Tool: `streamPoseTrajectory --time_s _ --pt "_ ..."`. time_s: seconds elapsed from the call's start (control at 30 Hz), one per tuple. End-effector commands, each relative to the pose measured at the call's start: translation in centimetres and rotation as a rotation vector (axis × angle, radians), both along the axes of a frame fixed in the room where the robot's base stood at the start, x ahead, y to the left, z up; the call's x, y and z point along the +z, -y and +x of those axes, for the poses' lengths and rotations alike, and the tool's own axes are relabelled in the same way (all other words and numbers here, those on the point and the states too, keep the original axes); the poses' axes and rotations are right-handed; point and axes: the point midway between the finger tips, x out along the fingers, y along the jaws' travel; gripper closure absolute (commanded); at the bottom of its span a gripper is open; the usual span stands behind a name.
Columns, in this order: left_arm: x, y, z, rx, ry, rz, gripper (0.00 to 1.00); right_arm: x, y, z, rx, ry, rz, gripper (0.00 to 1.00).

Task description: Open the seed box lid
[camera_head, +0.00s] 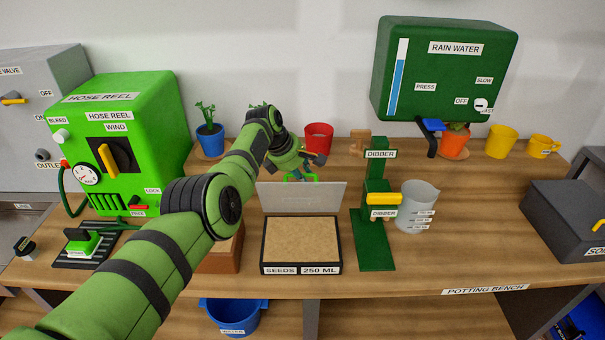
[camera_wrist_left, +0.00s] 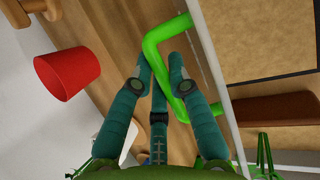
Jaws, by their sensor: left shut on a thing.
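The seed box (camera_head: 301,270) stands on the bench with its label facing front. Its light grey lid (camera_head: 302,199) stands raised, roughly upright, along the box's back edge, and the sand-coloured inside is open to view. My left gripper (camera_head: 300,170) is behind the lid, reaching over from the left, and is shut on the lid's green handle (camera_head: 299,178). In the left wrist view the fingers of my left gripper (camera_wrist_left: 164,68) close around the green handle (camera_wrist_left: 160,36), beside the lid's edge (camera_wrist_left: 210,62). My right gripper is not in view.
A green dibber stand (camera_head: 376,240) and a grey measuring jug (camera_head: 416,208) stand right of the box. A brown block (camera_head: 222,258) is close on its left. A red pot (camera_head: 319,137) stands behind the gripper; it also shows in the left wrist view (camera_wrist_left: 68,73).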

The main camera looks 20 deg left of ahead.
Motion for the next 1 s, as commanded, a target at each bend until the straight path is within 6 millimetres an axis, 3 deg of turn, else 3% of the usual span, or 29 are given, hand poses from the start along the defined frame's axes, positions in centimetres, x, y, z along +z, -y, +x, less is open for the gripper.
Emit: streamPoseTrajectory --time_s 0.23,0.27,0.3,0.77,1.0 --pt "-0.1 -0.1 0.0 0.000 0.000 0.004 1.00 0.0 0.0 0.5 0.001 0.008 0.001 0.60" --pt "-0.1 -0.1 0.0 0.000 0.000 0.004 0.74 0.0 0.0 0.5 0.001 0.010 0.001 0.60" --pt "-0.1 -0.1 0.0 -0.001 0.000 0.004 0.70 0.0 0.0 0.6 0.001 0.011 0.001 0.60" --pt "0.3 -0.1 0.0 0.000 0.001 0.001 0.70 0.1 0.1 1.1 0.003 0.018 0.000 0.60" --pt "1.8 -0.7 -0.6 0.001 0.004 0.002 0.70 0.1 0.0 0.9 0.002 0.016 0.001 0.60"
